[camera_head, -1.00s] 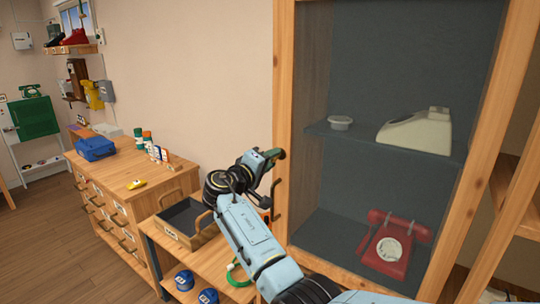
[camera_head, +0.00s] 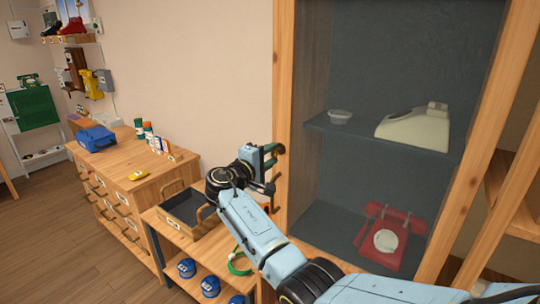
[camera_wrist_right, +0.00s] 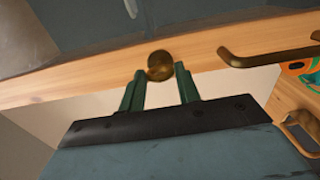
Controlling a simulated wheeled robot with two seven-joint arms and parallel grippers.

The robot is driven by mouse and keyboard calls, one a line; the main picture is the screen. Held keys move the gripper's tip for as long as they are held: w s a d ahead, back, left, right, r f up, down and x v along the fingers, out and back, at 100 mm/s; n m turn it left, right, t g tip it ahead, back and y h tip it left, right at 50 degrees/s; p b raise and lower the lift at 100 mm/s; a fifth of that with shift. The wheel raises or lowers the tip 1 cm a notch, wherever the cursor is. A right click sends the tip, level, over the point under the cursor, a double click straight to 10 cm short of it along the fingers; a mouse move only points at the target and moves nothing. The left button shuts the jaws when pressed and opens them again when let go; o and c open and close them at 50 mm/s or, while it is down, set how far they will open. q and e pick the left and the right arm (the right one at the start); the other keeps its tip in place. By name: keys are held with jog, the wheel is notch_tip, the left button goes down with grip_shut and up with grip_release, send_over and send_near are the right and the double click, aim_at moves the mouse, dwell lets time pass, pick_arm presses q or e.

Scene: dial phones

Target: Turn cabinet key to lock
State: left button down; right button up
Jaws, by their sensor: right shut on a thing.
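The tall wooden cabinet (camera_head: 284,60) has a glass door and stands in front of me. My right gripper (camera_head: 276,155) is at the left stile of its door frame. In the right wrist view the two green fingers (camera_wrist_right: 158,75) are shut on a round brass key (camera_wrist_right: 160,63) at the frame, one finger on each side of it. In the head view the key is hidden behind the gripper. A brass handle (camera_wrist_right: 268,57) is on the same frame, to the right in the wrist view. My left gripper is not in view.
Behind the glass are a red dial phone (camera_head: 385,242), a cream phone housing (camera_head: 415,130) and a small white dish (camera_head: 340,116). A low bench with an open tray (camera_head: 182,208) and a drawer chest (camera_head: 118,180) stand left of the cabinet.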

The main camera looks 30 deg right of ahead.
jog(key=o, duration=1)
jog(key=shift+a, duration=0.1)
jog(key=b+v, duration=0.2)
jog(key=v, duration=1.1)
jog(key=shift+s+a, duration=0.1)
